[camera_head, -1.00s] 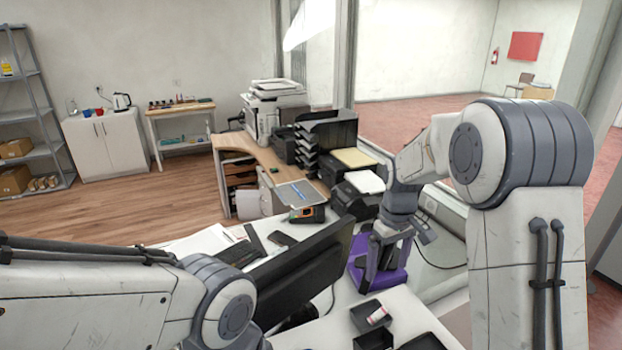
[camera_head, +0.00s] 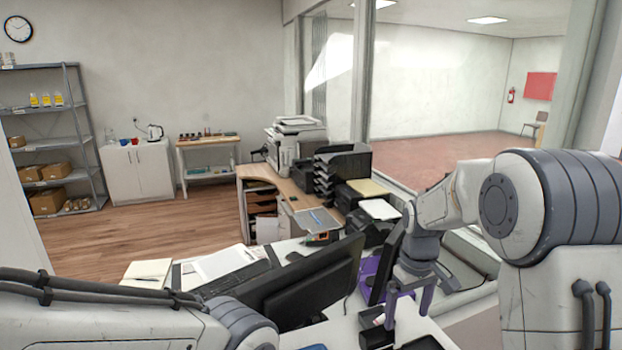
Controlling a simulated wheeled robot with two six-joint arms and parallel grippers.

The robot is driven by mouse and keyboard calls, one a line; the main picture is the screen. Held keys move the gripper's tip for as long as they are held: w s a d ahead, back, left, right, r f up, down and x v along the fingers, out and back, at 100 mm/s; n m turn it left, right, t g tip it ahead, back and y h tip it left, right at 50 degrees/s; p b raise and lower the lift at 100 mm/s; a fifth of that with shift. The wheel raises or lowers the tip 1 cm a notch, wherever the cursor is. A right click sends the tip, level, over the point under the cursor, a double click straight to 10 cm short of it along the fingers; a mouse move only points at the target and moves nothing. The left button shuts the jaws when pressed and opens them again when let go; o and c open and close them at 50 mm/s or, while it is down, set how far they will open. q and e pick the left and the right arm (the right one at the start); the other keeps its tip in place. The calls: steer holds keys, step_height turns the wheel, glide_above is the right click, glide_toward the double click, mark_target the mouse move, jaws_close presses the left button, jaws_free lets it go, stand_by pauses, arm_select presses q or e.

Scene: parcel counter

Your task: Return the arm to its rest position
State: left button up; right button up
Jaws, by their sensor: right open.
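My right arm comes in from the right, and its grey gripper (camera_head: 408,308) hangs down over the counter (camera_head: 345,330). Its two fingers are apart with nothing seen between them. A purple thing (camera_head: 369,270) stands behind the gripper and is partly hidden by it and by a dark upright panel. My left arm crosses the lower left corner; its gripper is out of the picture.
A black monitor (camera_head: 312,284) stands left of the right gripper. Small dark trays (camera_head: 425,343) lie below it. Papers and an open notebook (camera_head: 147,271) lie on the counter's left. A wooden desk (camera_head: 258,173) with a printer (camera_head: 297,143) stands behind.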

steer(key=s+a+n+b, duration=0.2)
steer(key=s+a+b, duration=0.1)
steer(key=s+a, duration=0.85)
arm_select(q)
step_height(320, 180, down, 6)
steer(key=b, duration=0.2)
steer(key=shift+w+b, duration=0.25)
steer(key=shift+b, duration=0.15)
arm_select(e)
steer(key=s+a+f, duration=0.1)
steer(key=s+a, duration=0.1)
steer(key=s, duration=0.6)
steer(key=s+a+f+n+y, duration=0.1)
steer(key=s+a+f, duration=0.1)
steer(key=s, duration=0.6)
steer(key=shift+a, duration=0.2)
